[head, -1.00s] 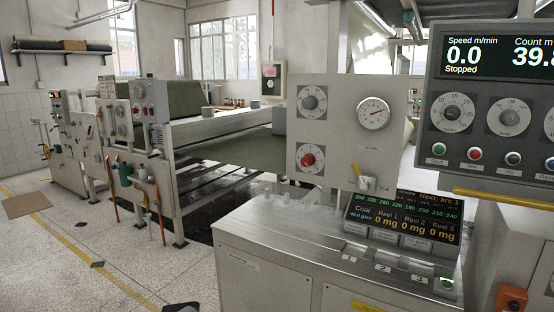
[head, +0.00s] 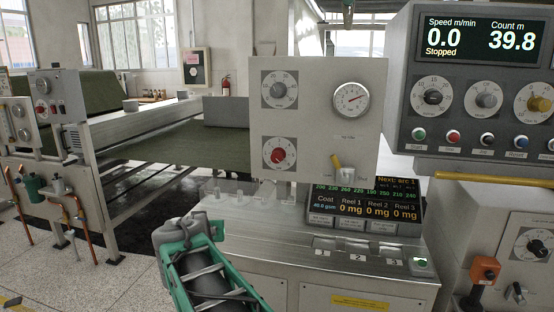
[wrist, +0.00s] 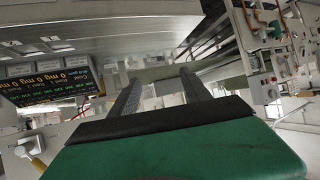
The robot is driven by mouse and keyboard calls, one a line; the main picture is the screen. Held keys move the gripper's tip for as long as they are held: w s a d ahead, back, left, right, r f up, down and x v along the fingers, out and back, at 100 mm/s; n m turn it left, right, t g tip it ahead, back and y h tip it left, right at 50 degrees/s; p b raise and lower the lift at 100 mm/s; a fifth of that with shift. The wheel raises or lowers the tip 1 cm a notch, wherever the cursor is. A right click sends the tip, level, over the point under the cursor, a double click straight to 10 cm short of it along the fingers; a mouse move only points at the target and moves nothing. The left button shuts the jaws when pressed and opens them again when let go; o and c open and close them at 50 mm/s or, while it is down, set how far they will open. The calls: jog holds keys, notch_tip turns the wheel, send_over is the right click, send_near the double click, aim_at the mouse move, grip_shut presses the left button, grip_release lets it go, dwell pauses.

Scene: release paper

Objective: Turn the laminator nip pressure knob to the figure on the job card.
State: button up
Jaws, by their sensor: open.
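A pale upright panel (head: 318,130) stands at the centre of the head view. It has a grey dial knob (head: 278,90) at upper left, a red-centred knob (head: 278,154) below it, a round gauge (head: 351,99) and a yellow lever (head: 337,164). I cannot read which knob is for nip pressure, and I cannot pick out the job card for certain. My green and grey arm shows below the panel, left of the bench. In the wrist view my gripper (wrist: 158,78) has its two dark fingers apart with nothing between them, well away from the knobs.
A metal bench (head: 330,250) with a lit display (head: 365,207) stands below the panel. A control console (head: 480,85) reading 0.0, Stopped, is at right, with a yellow rail (head: 490,179) under it. A machine with green web (head: 160,150) is at left. Floor is clear at lower left.

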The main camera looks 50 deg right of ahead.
jog(key=d+r+m+h, duration=0.3)
jog(key=d+r+h, duration=0.15)
jog(key=d, duration=0.65)
jog(key=m+g+h, duration=0.2)
jog(key=m+h, duration=0.1)
jog(key=h, duration=0.1)
send_near(276, 158)
jog(key=x, duration=0.3)
jog(key=p+x, duration=0.3)
jog(key=x, duration=0.4)
jog(key=shift+d, duration=0.1)
jog(key=shift+w+d, duration=0.15)
jog(key=shift+d, duration=0.1)
jog(key=shift+c, duration=0.2)
grip_shut()
